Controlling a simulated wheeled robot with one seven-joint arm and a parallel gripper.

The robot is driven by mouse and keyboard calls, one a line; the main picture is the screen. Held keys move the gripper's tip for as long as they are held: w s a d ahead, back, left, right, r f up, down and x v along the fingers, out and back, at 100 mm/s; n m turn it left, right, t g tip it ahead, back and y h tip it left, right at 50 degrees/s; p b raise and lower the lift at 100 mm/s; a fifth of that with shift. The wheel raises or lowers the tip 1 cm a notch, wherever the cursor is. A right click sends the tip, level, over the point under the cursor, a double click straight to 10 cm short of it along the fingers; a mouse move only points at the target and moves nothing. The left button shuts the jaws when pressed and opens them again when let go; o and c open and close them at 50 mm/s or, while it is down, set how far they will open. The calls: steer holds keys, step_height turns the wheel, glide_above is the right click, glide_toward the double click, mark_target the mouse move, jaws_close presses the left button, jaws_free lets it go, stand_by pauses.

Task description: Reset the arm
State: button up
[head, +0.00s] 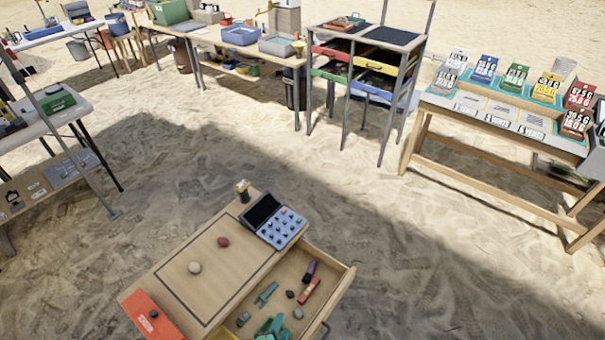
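A red-brown stone (223,242) and a pale round stone (195,267) lie inside the outline. An orange-red mat (150,318) at the left corner bears a small dark stone (153,313). A grey device with a dark screen and a grid of small items (280,227) sits at the far corner. The drawer (335,287) is pulled open on the right; it holds teal pieces, a red item, a purple item and several stones.
A wooden stand with numbered cards (500,112) is at the right. A shelf rack with coloured drawers (362,68) and a long bench with bins (222,45) stand at the back. White tables (55,115) are at the left. Open sand surrounds the small table.

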steer(key=s+d+r+m+t+y, duration=0.1)
steer(key=s+d+r+m, duration=0.1)
steer(key=s+r+m, duration=0.4)
steer(key=s+d+r+m+t+y, duration=0.1)
steer(key=s+r+m+y, duration=0.15)
steer(key=s, duration=0.45)
steer(key=s+d+r+m+t+h, duration=0.1)
steer(key=s+d+r+m, duration=0.1)
steer(key=s+r+m, duration=0.3)
steer(key=s+d+r+m+t, duration=0.2)
steer(key=s+r+m, duration=0.3)
steer(key=r, duration=0.7)
steer(key=shift+r+m+h, duration=0.15)
steer(key=shift+m+h, duration=0.2)
steer(key=shift+m, duration=0.8)
steer(key=shift+w+d, duration=0.1)
steer(key=shift+c, duration=0.5)
steer(key=shift+c, duration=0.4)
steer(key=shift+w, duration=0.2)
